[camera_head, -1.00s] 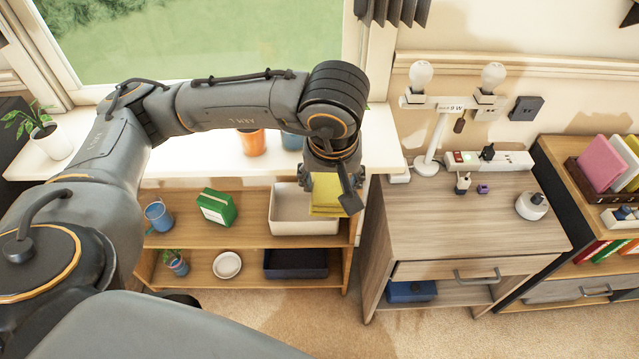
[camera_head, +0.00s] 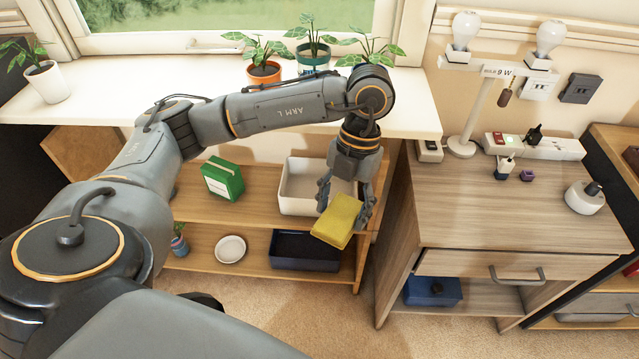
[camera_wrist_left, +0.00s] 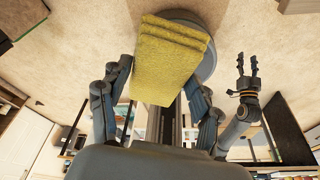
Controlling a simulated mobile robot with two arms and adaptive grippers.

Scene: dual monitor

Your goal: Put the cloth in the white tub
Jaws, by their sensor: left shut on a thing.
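The yellow folded cloth (camera_head: 338,222) is held in my left gripper (camera_head: 344,212), in front of the upper shelf. The fingers are on either side of the cloth, which also fills the middle of the left wrist view (camera_wrist_left: 168,62). The white tub (camera_head: 296,182) stands on the upper shelf, just left of and behind the gripper. Its right part is partly hidden by the gripper and cloth. The cloth is outside the tub, tilted, at its front right. My right gripper (camera_wrist_left: 247,62) shows in the left wrist view with its fingers apart and empty.
A dark tray (camera_head: 306,250) is on the lower shelf below the tub, beside a white bowl (camera_head: 231,249). A green box (camera_head: 222,179) stands left of the tub. The windowsill (camera_head: 110,95) with potted plants overhangs behind. A wooden cabinet (camera_head: 510,215) stands close on the right.

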